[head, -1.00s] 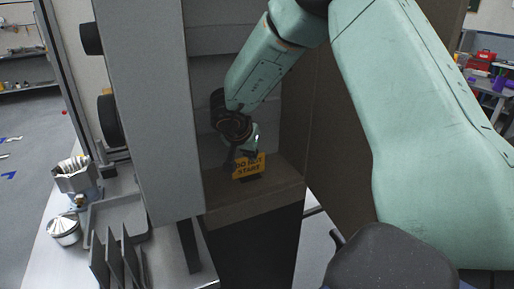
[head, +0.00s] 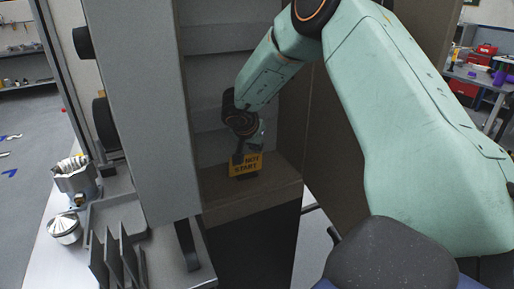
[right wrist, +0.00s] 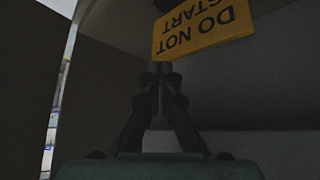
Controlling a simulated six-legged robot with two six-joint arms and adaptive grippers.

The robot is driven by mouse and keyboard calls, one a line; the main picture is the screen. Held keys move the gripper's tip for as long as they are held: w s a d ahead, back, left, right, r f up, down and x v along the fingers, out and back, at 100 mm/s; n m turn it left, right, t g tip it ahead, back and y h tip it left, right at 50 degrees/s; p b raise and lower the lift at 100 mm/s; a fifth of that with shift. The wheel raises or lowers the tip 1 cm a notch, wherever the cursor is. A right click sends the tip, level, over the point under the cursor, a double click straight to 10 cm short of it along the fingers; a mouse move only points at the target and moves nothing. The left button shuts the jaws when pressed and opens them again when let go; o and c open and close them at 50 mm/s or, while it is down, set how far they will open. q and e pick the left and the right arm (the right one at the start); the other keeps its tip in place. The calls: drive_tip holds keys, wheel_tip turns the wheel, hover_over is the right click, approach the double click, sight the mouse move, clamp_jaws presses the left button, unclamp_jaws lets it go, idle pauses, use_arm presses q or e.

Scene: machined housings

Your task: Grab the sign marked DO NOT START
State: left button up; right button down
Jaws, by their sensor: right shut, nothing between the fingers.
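The yellow sign (head: 245,167) with black letters stands on the brown floor of a grey recess in the head view. In the right wrist view the sign (right wrist: 205,28) appears upside down at the top, beyond the fingertips. There my right gripper (right wrist: 160,72) is shut with its fingertips together and nothing between them. The tips look close to the sign's edge; I cannot tell whether they touch. My left gripper is not in view.
The recess has a grey left wall (head: 140,110) and a brown front ledge (head: 255,205). Left of it are a grey tray with upright dividers (head: 115,260), a metal lidded pot (head: 64,229) and a metal container (head: 75,182) on a bench.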

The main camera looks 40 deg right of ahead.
drive_tip(key=s+a+p, duration=0.3)
drive_tip(key=s+a, duration=0.1)
drive_tip(key=a, duration=0.4)
drive_tip(key=shift+s+f+p, duration=0.25)
drive_tip(key=shift+f+p, duration=0.1)
drive_tip(key=shift+p, duration=0.05)
drive_tip(key=shift+a, duration=0.1)
